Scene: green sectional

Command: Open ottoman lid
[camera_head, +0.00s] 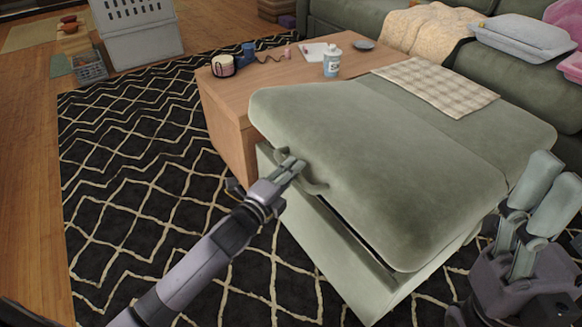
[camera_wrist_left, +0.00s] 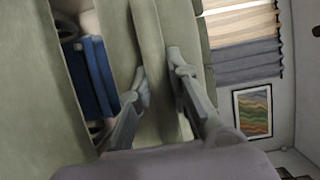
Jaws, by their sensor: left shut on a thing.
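The ottoman is green and upholstered, with a broad padded lid (camera_head: 390,150) over a paler box body (camera_head: 335,250). The lid is ajar, with a dark gap along its near edge. In the left wrist view, the fingers (camera_wrist_left: 160,80) stand on either side of a green strip of the lid, and a blue object (camera_wrist_left: 92,75) shows in the opening. My right gripper (camera_head: 540,190) is at the lower right, clear of the lid, its finger gap unclear.
A plaid cloth (camera_head: 437,86) lies on the lid's far part. A wooden table (camera_head: 235,105) adjoins the ottoman, carrying a bottle (camera_head: 332,60) and mugs. The green sofa (camera_head: 525,90) stands behind. Patterned rug (camera_head: 140,160) is open floor at left.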

